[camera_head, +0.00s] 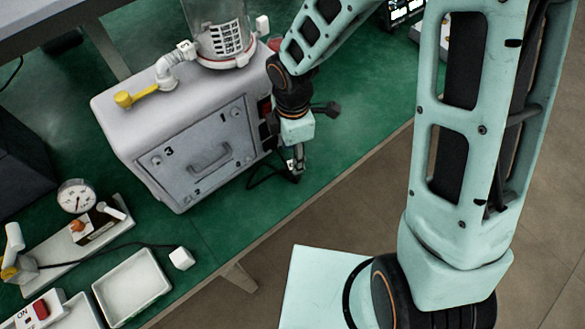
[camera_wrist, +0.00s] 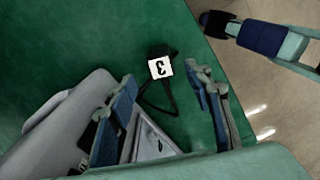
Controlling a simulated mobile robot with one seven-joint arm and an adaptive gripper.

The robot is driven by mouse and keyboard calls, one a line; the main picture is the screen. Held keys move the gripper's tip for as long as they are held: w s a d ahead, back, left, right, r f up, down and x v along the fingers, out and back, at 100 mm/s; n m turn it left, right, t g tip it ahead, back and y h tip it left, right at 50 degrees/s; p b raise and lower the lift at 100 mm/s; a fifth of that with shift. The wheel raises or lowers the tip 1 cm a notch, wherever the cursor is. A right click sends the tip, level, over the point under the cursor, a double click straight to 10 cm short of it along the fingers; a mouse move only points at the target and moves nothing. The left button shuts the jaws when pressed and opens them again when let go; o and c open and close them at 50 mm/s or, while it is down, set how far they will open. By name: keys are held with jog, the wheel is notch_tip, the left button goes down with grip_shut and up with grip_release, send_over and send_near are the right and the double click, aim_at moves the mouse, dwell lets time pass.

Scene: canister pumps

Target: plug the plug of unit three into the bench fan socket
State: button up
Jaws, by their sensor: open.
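Unit three (camera_head: 185,150) is the grey canister pump marked 3, standing on the green bench. Its plug (camera_wrist: 161,50), dark with a white tag reading 3 (camera_wrist: 160,68), lies on the green surface in the wrist view, with a black cable looping from it. My gripper (camera_head: 295,168) points down beside the right end of unit three. In the wrist view my gripper (camera_wrist: 163,80) is open, one finger on each side of the plug and tag, holding nothing. In the head view my gripper hides most of the plug. I cannot make out the bench fan socket in either view.
The bench's front edge (camera_head: 345,159) runs close by my gripper, with brown floor beyond. A white tray (camera_head: 132,287), a gauge (camera_head: 76,196), a small white block on a cable (camera_head: 181,258) and a red switch (camera_head: 40,310) are at lower left.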

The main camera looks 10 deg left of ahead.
aim_at(288, 168)
jog(key=shift+d+f, duration=0.1)
jog(key=shift+f, duration=2.85)
jog(key=shift+c, duration=0.2)
jog(key=c, duration=1.2)
jog(key=shift+r, duration=0.1)
